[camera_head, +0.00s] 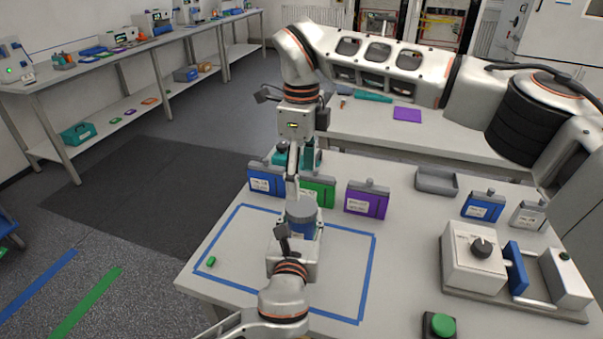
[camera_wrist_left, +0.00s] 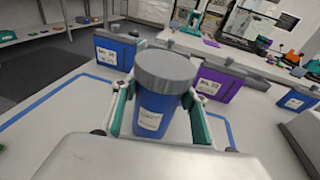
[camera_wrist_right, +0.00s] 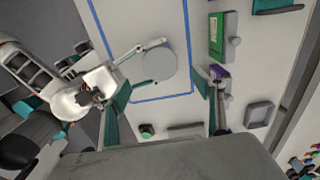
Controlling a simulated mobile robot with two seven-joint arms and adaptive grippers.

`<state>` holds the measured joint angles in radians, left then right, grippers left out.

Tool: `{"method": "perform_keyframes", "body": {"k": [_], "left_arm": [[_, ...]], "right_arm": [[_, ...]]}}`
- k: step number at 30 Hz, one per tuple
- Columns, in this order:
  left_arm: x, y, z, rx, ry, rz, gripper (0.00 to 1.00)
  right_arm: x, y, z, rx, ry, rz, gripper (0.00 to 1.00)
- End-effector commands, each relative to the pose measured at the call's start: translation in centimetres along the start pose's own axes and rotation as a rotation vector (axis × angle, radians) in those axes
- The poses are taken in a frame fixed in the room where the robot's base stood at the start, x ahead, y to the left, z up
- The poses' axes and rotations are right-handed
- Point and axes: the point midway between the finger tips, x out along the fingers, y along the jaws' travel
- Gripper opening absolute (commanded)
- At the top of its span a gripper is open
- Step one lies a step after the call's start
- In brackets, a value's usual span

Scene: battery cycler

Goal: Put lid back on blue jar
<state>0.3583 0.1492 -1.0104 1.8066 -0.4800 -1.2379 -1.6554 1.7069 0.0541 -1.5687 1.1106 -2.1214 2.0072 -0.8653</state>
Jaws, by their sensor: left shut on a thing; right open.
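The blue jar (camera_wrist_left: 155,112) stands upright inside the blue tape outline on the table, with a white label on its front. The grey lid (camera_wrist_left: 165,65) sits on top of the jar and looks level; in the right wrist view the round lid (camera_wrist_right: 159,63) covers the jar from above. My left gripper (camera_head: 298,236) is shut on the jar's body, one finger on each side. My right gripper (camera_head: 293,178) is above the lid, pointing down. Its fingers (camera_wrist_right: 160,98) are spread apart with nothing between them; the lid lies off the middle of this opening.
Behind the jar stand a blue (camera_head: 265,180), a green (camera_head: 318,191) and a purple (camera_head: 366,199) battery-like pack. A grey tray (camera_head: 436,182) and a device with a knob (camera_head: 482,248) are to the right. A small green piece (camera_head: 211,261) lies inside the tape's left side.

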Motion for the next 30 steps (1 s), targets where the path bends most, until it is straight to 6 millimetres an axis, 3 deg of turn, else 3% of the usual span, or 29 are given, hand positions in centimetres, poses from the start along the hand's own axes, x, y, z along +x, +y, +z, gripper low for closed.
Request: {"method": "perform_keyframes", "body": {"k": [8, 21, 30], "left_arm": [[0.0, 0.0, 0.0, 0.0, 0.0, 0.0, 0.0], [0.0, 0.0, 0.0, 0.0, 0.0, 0.0, 0.0], [0.0, 0.0, 0.0, 0.0, 0.0, 0.0, 0.0]], "right_arm": [[0.5, 0.0, 0.0, 0.002, 0.001, 0.001, 0.67], [6.4, 0.0, 0.0, 0.004, 0.001, 0.002, 0.67], [8.0, 0.0, 0.0, 0.004, 0.0, 0.0, 0.67]]}}
